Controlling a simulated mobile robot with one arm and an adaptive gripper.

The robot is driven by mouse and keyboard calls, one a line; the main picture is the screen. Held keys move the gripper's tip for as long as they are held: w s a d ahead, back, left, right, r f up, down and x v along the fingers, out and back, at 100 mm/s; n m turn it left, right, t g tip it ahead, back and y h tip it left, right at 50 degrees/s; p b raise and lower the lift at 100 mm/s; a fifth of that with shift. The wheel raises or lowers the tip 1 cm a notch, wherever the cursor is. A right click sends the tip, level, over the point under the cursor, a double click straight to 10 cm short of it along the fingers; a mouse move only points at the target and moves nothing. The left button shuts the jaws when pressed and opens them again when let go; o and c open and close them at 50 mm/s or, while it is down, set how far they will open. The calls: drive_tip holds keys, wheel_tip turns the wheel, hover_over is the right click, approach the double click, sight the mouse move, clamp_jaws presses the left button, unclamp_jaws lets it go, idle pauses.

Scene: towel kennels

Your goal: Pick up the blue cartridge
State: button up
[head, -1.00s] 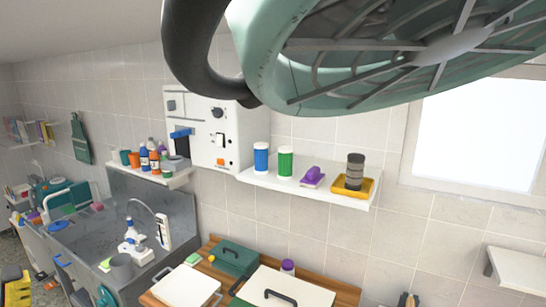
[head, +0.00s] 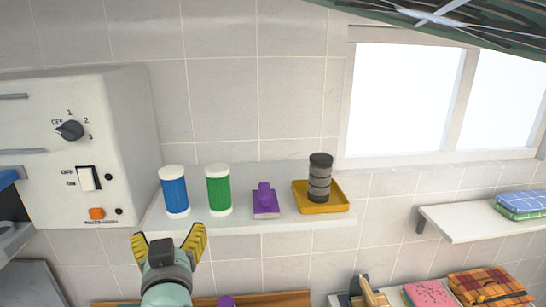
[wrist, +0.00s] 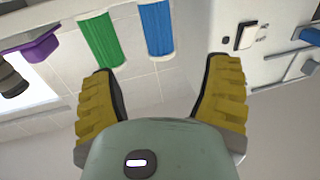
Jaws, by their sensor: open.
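The blue cartridge (head: 174,191), a blue cylinder with white ends, stands upright at the left end of the white wall shelf (head: 250,226). It also shows in the wrist view (wrist: 156,28), beyond the gap between the fingers. A green cartridge (head: 218,190) of the same shape stands close to its right, and it shows in the wrist view (wrist: 100,40). My gripper (head: 168,238), with yellow ridged fingers, is open and empty. It is in front of and below the blue cartridge in the head view, apart from it.
Farther right on the shelf are a purple block-like item (head: 265,201) and a yellow tray (head: 336,204) holding a dark stacked cylinder (head: 320,178). A white control box (head: 80,150) with a dial is on the left. Folded cloths (head: 524,203) lie on a shelf at right.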

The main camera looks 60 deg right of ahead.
sight(172, 195)
drive_tip(key=b+x, duration=0.7)
drive_tip(key=shift+w+d+f, duration=0.2)
drive_tip(key=shift+w+d, duration=0.05)
drive_tip(key=b+x, duration=0.1)
drive_tip(key=b, duration=0.2)
drive_tip(key=shift+w+d+b, duration=0.25)
drive_tip(key=shift+d+b, duration=0.05)
drive_tip(key=shift+b, duration=0.1)
drive_tip(key=shift+w+d+r+b, duration=0.15)
drive_tip(key=shift+w+d+b, duration=0.15)
drive_tip(key=shift+b, duration=0.5)
drive_tip(key=shift+w+d+r+p, duration=0.5)
drive_tip(key=shift+w+d, duration=0.1)
drive_tip(key=shift+w, duration=0.25)
drive_tip(key=p+x, duration=0.2)
drive_tip(key=shift+w+d+p, duration=0.2)
drive_tip(key=shift+d+p, duration=0.1)
drive_tip(key=shift+p, duration=0.05)
drive_tip(key=shift+w+d+f, duration=0.2)
drive_tip(key=shift+f, duration=0.05)
drive_tip(key=shift+o, duration=0.2)
drive_tip(key=c, duration=1.1)
